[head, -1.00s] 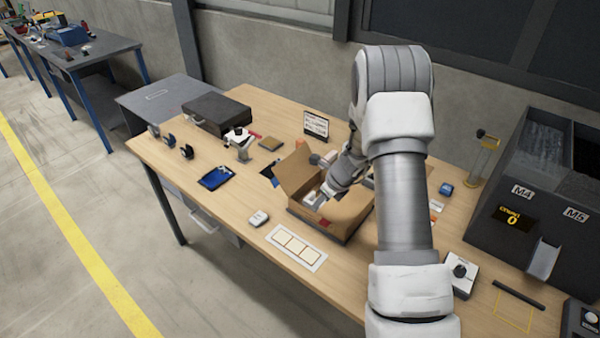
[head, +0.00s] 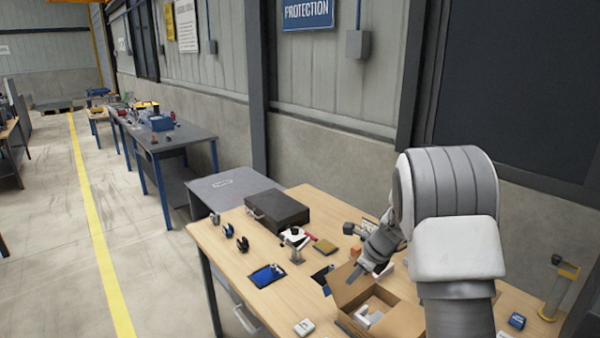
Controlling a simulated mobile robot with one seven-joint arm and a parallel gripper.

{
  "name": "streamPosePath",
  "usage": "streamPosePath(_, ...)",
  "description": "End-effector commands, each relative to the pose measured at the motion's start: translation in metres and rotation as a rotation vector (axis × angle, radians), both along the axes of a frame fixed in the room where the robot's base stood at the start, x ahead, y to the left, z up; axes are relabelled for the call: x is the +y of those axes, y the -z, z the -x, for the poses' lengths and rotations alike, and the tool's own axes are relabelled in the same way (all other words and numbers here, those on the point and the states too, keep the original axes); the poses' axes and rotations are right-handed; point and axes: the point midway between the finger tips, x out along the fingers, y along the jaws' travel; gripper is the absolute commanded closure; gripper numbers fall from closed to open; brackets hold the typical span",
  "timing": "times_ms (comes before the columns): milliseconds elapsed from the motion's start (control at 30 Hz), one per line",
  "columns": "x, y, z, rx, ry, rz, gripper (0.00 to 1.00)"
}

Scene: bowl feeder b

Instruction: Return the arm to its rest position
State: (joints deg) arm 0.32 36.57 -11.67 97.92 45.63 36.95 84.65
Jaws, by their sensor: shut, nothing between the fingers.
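My arm reaches in from the right of the head view, with its large white and grey links in front. My gripper (head: 369,268) is small and partly seen at the rear left edge of the open cardboard box (head: 402,318). It is shut and holds nothing. It points down and appears to be above the box opening, though the exact gap is hard to tell. A white item (head: 369,314) lies inside the box. My arm hides the box's right side and part of the table behind it.
The wooden table (head: 232,262) bears a black case (head: 277,211), a small white-topped device (head: 296,238), a blue tray (head: 267,275), a tan block (head: 325,246) and a blue item (head: 517,320). A grey wall rises behind.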

Motion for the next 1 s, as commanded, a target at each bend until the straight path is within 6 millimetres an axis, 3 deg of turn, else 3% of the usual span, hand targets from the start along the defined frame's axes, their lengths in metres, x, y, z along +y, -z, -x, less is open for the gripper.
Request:
streamPosePath(33,0.005,-0.022,0.009,-0.033,-0.074,0.022,1.00)
streamPosePath(200,0.017,-0.076,0.046,-0.123,-0.343,0.119,1.00)
streamPosePath(500,0.033,-0.147,0.126,-0.271,-0.815,0.324,1.00)
streamPosePath(733,0.037,-0.180,0.194,-0.362,-1.171,0.513,1.00)
streamPosePath(1000,0.034,-0.195,0.274,-0.420,-1.583,0.768,1.00)
